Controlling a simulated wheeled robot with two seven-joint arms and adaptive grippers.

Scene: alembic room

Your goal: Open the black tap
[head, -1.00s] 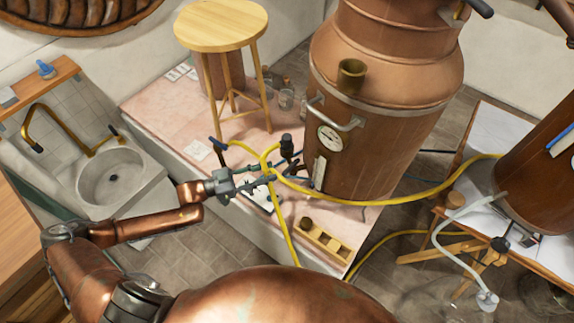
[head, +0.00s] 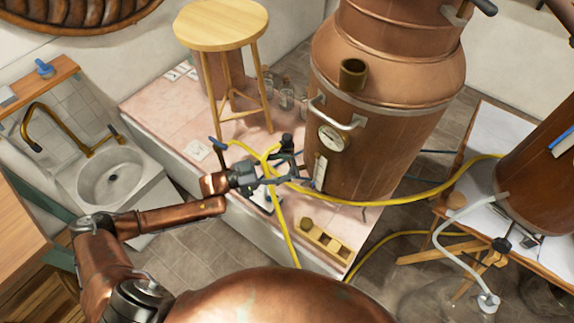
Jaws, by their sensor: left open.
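A black tap (head: 287,142) with a dark upright handle stands at the hose junction in front of the big copper still (head: 385,100). My left gripper (head: 291,168) is open, its fingers pointing right, just below the black tap in the head view. Its fingers overlap the yellow hose and the lower part of the tap, so I cannot tell whether they touch. A second tap with a blue-black handle (head: 216,144) is to the left of the gripper. My right gripper is out of view.
A yellow hose (head: 283,229) runs down from the junction. A wooden stool (head: 222,28) and glass bottles (head: 286,98) stand behind. A wooden block rack (head: 324,240) lies on the platform's front part. A sink (head: 110,180) is at the left.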

